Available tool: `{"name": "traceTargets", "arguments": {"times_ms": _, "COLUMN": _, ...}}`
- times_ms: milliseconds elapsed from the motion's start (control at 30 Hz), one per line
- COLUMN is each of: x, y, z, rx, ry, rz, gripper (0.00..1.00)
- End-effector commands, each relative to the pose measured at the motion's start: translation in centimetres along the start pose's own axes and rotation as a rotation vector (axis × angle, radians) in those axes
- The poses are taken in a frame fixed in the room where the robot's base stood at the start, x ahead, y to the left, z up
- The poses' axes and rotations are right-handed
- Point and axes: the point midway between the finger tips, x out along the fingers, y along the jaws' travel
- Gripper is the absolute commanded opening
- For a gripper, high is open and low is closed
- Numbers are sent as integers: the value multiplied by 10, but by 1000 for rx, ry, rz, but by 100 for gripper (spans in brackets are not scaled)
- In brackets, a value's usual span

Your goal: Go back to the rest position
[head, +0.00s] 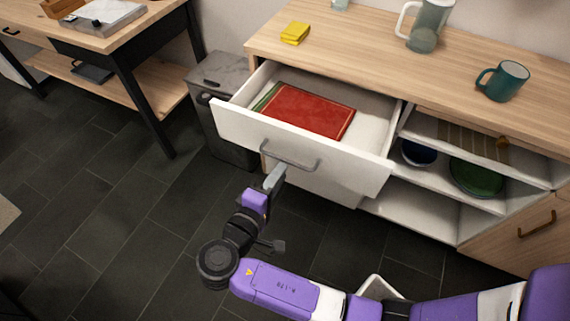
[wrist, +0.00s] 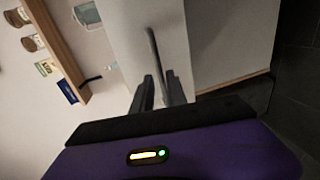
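My gripper (head: 277,172) is in front of the pulled-out white drawer (head: 245,120), at its grey bar handle (head: 290,157). In the wrist view, my gripper's two dark fingers (wrist: 160,76) stand a little apart, with the handle (wrist: 152,50) running between them. I see no clear contact between fingers and handle. The drawer holds a red book (head: 310,110), with a green edge of something beneath it at its left.
The wooden cabinet top (head: 360,50) bears a yellow cloth (head: 295,32), a pitcher (head: 425,25) and a teal mug (head: 502,80). Open shelves at right hold bowls (head: 476,176). A grey bin (head: 222,75) stands left of the drawer. Dark floor at left (head: 100,220) is free.

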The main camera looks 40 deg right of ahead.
Motion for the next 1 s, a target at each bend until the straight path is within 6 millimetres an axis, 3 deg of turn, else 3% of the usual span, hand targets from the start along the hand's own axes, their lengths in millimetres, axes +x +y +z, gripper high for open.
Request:
{"name": "traceTargets", "arguments": {"times_ms": 200, "x": -17, "y": 0, "z": 0, "rx": 0, "ry": 1, "rz": 0, "gripper": 18}}
{"name": "traceTargets", "arguments": {"times_ms": 800, "x": -18, "y": 0, "z": -2, "rx": 2, "ry": 8, "rz": 1, "gripper": 18}}
{"name": "traceTargets", "arguments": {"times_ms": 900, "x": -18, "y": -2, "z": -16, "rx": 6, "ry": 68, "rz": -7, "gripper": 18}}
{"name": "traceTargets", "arguments": {"times_ms": 1000, "x": -25, "y": -6, "z": -51, "rx": 36, "ry": 213, "rz": -65, "gripper": 18}}
